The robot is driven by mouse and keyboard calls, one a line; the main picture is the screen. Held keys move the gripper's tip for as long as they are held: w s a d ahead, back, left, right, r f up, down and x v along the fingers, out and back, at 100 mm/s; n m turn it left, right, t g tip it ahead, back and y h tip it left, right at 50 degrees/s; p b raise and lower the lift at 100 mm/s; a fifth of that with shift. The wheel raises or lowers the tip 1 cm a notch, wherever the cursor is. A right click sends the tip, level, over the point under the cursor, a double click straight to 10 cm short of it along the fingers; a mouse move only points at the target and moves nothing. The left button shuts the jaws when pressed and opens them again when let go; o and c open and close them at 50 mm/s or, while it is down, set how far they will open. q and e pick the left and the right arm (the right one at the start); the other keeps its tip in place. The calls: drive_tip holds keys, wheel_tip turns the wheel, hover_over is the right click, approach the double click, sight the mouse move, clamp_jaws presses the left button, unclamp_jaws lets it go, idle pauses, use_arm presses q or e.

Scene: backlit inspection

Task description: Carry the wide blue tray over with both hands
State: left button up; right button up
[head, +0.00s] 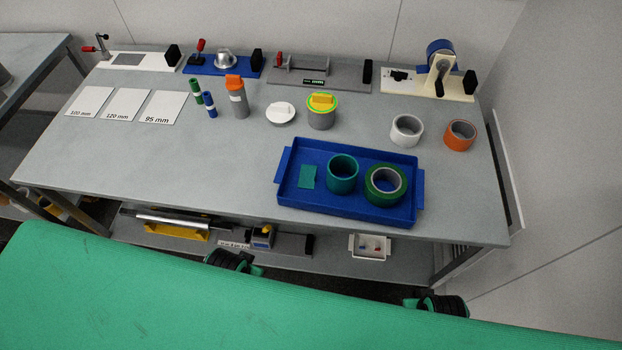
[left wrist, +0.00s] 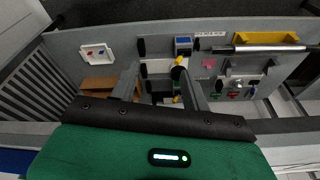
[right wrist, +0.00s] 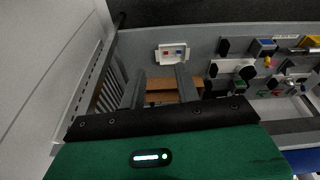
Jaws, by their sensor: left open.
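The wide blue tray (head: 300,205) sits flat at the front right of the grey table, with a handle at each short end. In it are a teal ring (head: 342,174), a green tape roll (head: 386,185) and a teal square (head: 307,177). My left gripper (left wrist: 158,72) is open, its fingers apart with nothing between them. My right gripper (right wrist: 160,73) also has its fingers apart and is empty. Both wrist views look onto the lower shelf. Blue strips at their lower corners may be the tray. The fingertips cannot be made out in the head view.
A white tape roll (head: 406,130) and an orange one (head: 460,135) stand behind the tray. A yellow-topped pot (head: 321,112), a white lid (head: 281,115) and an orange-capped bottle (head: 237,98) stand farther left. Fixtures line the back. The table's front left (head: 150,170) is clear.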

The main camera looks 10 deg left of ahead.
use_arm(q)
wheel_tip(320, 180, up, 13)
drive_tip(key=w+d+m+t, duration=0.1)
drive_tip(key=m, duration=0.1)
use_arm(e)
drive_tip(key=w+r+v, duration=0.1)
drive_tip(key=w+v, duration=0.2)
drive_tip(key=v, duration=0.9)
use_arm(q)
drive_tip(key=w+d+r+m+t+h, duration=0.1)
drive_tip(key=w+d+r+m+h, duration=0.2)
drive_tip(key=w+d+r+m, duration=0.65)
drive_tip(key=m+y, duration=0.3)
drive_tip(key=m, duration=1.9)
approach(283, 164)
drive_tip(key=v, duration=0.3)
use_arm(e)
drive_tip(key=m+t, duration=0.2)
approach(421, 189)
drive_tip(key=v, duration=0.3)
use_arm(q)
drive_tip(key=shift+w+r+m, duration=0.1)
drive_tip(key=shift+r+m, duration=0.15)
use_arm(e)
drive_tip(key=shift+w+a+r, duration=0.1)
drive_tip(key=shift+w+a, duration=0.05)
drive_tip(key=shift+w, duration=0.05)
